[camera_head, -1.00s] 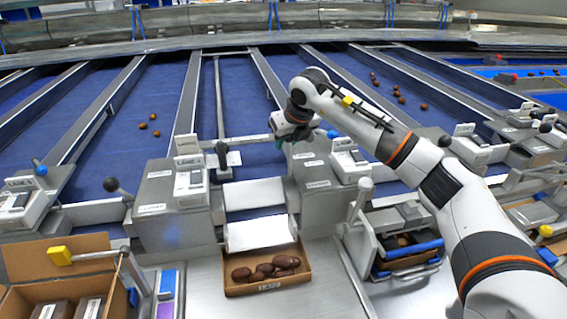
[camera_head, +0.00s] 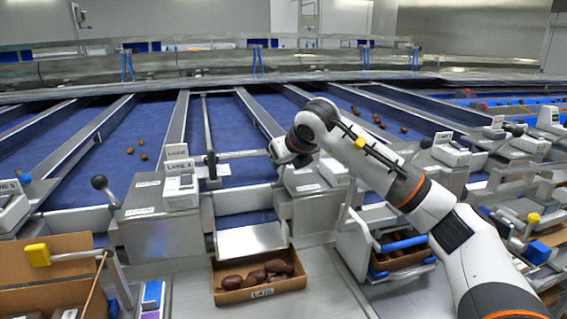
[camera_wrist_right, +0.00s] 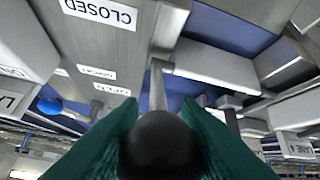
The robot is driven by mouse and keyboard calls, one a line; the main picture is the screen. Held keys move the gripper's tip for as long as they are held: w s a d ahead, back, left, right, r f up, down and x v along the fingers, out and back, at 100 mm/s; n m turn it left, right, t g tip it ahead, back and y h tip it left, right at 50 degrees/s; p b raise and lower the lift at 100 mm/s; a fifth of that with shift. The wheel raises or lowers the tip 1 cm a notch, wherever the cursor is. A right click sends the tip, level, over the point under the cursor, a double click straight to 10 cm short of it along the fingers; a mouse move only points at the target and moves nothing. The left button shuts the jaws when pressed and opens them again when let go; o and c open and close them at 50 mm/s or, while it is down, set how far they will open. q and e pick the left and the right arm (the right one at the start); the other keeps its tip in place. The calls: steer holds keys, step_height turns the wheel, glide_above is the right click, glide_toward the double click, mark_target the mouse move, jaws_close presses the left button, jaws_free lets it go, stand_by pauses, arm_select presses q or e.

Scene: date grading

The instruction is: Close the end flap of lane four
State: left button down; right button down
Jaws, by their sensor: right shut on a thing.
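The lane four unit (camera_head: 180,187) stands at the middle left in the head view, with a small label that seems to read LANE 4. A pale sloping plate (camera_head: 250,240) leads from this lane down to a carton. A grey cross plate (camera_head: 243,201) sits above it; I cannot tell how far the flap is shut. My right gripper (camera_head: 292,158) is at the right side of this lane's end. In the right wrist view, its green fingers (camera_wrist_right: 165,135) are shut on a round black knob (camera_wrist_right: 160,145). A CLOSED label (camera_wrist_right: 100,12) shows upside down there. My left gripper is not in view.
The carton (camera_head: 258,293) below the plate holds several brown dates (camera_head: 262,273). Another black-knobbed lever (camera_head: 100,183) stands at the left. An open carton (camera_head: 60,262) and a yellow-handled lever (camera_head: 38,255) are at the front left. More lanes lie right.

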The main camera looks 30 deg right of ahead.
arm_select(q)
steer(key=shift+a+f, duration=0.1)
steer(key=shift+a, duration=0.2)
arm_select(e)
steer(key=shift+s, duration=0.1)
steer(key=c, duration=1.1)
jaws_free()
steer(key=shift+o, duration=0.2)
arm_select(q)
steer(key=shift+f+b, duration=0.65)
steer(key=shift+b, duration=0.05)
arm_select(e)
steer(key=v, duration=1.2)
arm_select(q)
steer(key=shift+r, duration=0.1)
arm_select(e)
steer(key=shift+r, duration=0.15)
